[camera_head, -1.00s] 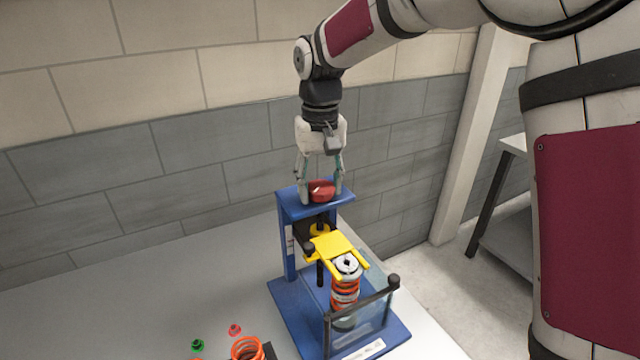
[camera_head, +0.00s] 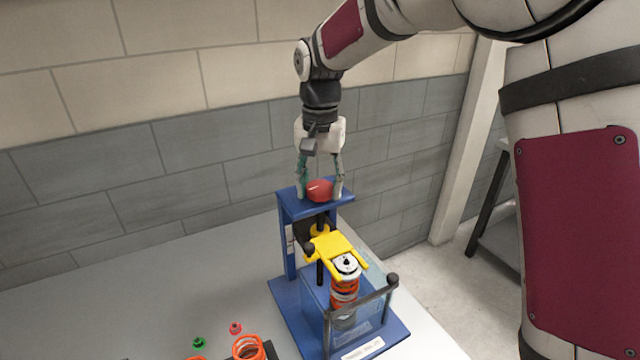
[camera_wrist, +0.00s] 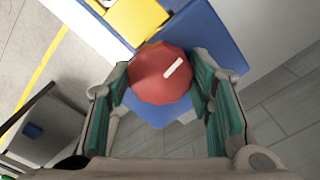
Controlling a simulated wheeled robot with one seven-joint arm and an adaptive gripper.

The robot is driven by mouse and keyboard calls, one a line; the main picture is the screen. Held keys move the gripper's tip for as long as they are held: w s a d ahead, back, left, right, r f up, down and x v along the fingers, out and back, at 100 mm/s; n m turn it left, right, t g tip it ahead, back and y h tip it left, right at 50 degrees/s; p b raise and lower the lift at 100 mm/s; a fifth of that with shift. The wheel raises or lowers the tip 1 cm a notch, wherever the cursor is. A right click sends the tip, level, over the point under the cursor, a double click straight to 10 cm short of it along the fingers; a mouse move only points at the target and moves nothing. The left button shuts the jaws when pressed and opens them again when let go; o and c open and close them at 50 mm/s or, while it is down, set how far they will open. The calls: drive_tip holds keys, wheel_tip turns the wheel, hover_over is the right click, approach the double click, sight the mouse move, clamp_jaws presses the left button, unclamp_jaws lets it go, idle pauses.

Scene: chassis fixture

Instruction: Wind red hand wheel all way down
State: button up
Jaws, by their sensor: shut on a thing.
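The red hand wheel (camera_head: 320,190) sits on top of the blue press frame (camera_head: 286,240). It also shows in the wrist view (camera_wrist: 158,78), with a white mark on its top. My gripper (camera_head: 320,192) points down from above and is shut on the wheel, one finger on each side; the fingers show in the wrist view (camera_wrist: 160,95). Below the top plate, a yellow fork plate (camera_head: 333,246) reaches over the orange spring (camera_head: 344,290) on a strut with a pale top mount (camera_head: 346,267). The fork's arms are close around the mount; contact is hard to judge.
A clear guard with a dark bar (camera_head: 362,302) stands at the press's front. An orange spring (camera_head: 248,347), a red piece (camera_head: 235,328) and a green piece (camera_head: 199,343) lie on the grey table (camera_head: 130,310). A wall stands behind.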

drive_tip(key=m+p, duration=0.1)
drive_tip(key=m, duration=0.3)
drive_tip(key=shift+s+f, duration=0.1)
drive_tip(key=shift+s, duration=0.05)
drive_tip(key=m+p, duration=0.1)
drive_tip(key=m, duration=0.4)
drive_tip(key=m+p, duration=0.1)
drive_tip(key=m, duration=0.3)
drive_tip(key=shift+m, duration=0.3)
drive_tip(key=shift+m+p, duration=0.5)
drive_tip(key=shift+m, duration=1.1)
drive_tip(key=shift+m, duration=0.7)
drive_tip(key=m+p, duration=0.1)
drive_tip(key=m, duration=0.5)
drive_tip(key=m+p, duration=0.1)
drive_tip(key=m, duration=0.6)
drive_tip(key=shift+f+m+p, duration=0.15)
drive_tip(key=shift+m+p, duration=0.15)
drive_tip(key=shift+m, duration=0.2)
